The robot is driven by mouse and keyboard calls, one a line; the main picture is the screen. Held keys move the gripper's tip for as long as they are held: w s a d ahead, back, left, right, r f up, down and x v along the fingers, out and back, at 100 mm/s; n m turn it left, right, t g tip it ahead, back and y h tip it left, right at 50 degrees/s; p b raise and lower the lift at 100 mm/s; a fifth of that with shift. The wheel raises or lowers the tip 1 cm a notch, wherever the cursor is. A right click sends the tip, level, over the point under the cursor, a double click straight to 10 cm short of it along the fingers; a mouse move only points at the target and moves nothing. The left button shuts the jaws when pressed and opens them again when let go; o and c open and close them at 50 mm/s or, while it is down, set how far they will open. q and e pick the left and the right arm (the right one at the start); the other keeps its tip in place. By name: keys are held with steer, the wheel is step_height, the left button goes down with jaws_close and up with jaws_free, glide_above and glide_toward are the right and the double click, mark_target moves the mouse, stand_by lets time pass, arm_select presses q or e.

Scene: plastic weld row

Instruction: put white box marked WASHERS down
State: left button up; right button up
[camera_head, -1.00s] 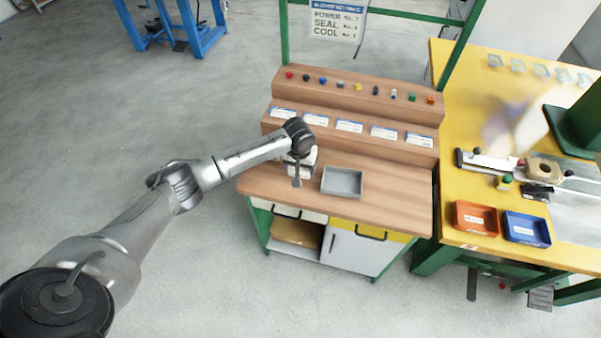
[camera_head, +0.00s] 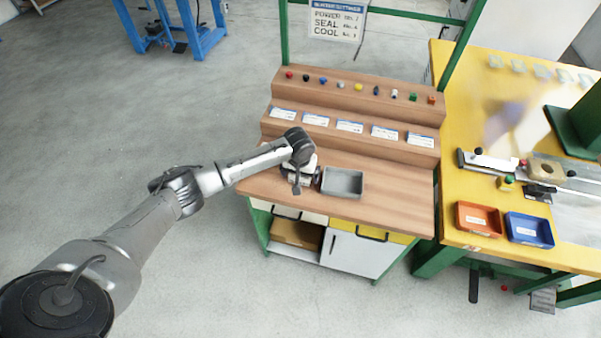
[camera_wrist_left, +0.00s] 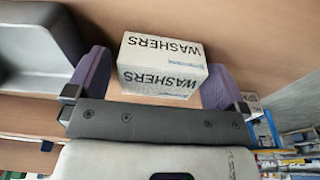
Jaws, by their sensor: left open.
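The white box marked WASHERS (camera_wrist_left: 162,68) is in the left wrist view, with its lettering on two faces. It sits against the wooden bench top (camera_head: 400,200), between the two purple finger pads of my left gripper (camera_wrist_left: 155,85). The gripper is open, with a visible gap between the box and the left pad; the right pad is very close to the box. In the head view my left gripper (camera_head: 304,180) is low over the bench, just left of the grey tray (camera_head: 343,182). The box is mostly hidden there by the wrist. My right gripper is not in view.
The grey tray stands close beside the gripper's right finger. Stepped shelves with labels (camera_head: 349,126) and small coloured parts rise behind. A yellow table (camera_head: 455,100) with an orange bin (camera_head: 478,218) and a blue bin (camera_head: 529,229) stands to the right. The bench's front right is clear.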

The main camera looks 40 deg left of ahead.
arm_select(q)
steer(key=shift+r, duration=0.1)
step_height(320, 180, up, 11)
steer(key=s+p, duration=0.1)
steer(key=p, duration=0.2)
steer(key=s+d+f+m+t+h, duration=0.1)
steer(key=s+d+f+m, duration=0.2)
steer(key=s+d+f, duration=0.35)
steer(key=s+d+f+m+h, duration=0.1)
steer(key=s+d+f+m, duration=0.2)
steer(key=s+d, duration=0.6)
steer(key=s+d+m+t, duration=0.1)
steer(key=s+d, duration=0.3)
steer(key=s, duration=0.5)
steer(key=shift+s+d+f+m, duration=0.25)
steer(key=shift+m, duration=0.05)
steer(key=shift+y, duration=0.5)
steer(key=s, duration=0.2)
steer(key=s+a+r, duration=0.1)
steer(key=s, duration=0.2)
steer(key=s+r, duration=0.1)
steer(key=s, duration=0.1)
steer(key=shift+s+a, duration=0.2)
steer(key=shift+s, duration=0.15)
steer(key=shift+s+a+r, duration=0.25)
steer(key=shift+s, duration=0.25)
steer(key=c, duration=0.3)
steer(key=shift+c, duration=0.2)
